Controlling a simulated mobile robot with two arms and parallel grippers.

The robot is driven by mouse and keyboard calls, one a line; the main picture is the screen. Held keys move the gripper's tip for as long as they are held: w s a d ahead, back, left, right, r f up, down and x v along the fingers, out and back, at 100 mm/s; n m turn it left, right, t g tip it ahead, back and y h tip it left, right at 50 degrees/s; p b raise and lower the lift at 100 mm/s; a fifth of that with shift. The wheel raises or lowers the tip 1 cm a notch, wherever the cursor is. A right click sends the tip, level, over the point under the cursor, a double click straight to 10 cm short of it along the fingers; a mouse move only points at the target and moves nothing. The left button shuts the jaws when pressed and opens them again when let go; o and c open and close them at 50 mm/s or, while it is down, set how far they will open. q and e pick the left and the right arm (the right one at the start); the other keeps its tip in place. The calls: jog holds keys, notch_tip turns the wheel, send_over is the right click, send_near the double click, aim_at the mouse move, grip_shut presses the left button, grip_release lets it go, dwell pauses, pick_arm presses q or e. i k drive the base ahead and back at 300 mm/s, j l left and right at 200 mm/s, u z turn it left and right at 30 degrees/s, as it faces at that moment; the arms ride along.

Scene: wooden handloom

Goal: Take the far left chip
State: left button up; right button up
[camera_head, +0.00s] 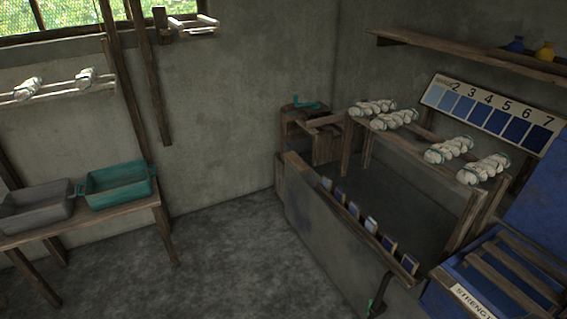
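Several small blue chips stand in a slanting row along the wooden front rim of the grey vat (330,237). A paler chip (371,225) stands further right, and a dark blue chip (409,263) is at the right end. Neither of my grippers shows in the head view.
A numbered blue shade chart (490,113) leans behind the vat. White yarn hanks (394,120) lie on rails above it. A green basin (118,186) and a grey basin (36,207) stand on the left bench. The floor (215,265) between is clear.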

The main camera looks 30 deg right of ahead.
aim_at(327, 182)
jog(key=i+z, duration=0.2)
jog(key=i, duration=0.35)
jog(key=i+j+z, duration=0.2)
jog(key=i, duration=0.3)
jog(key=i+j+z, duration=0.25)
jog(key=i, duration=0.25)
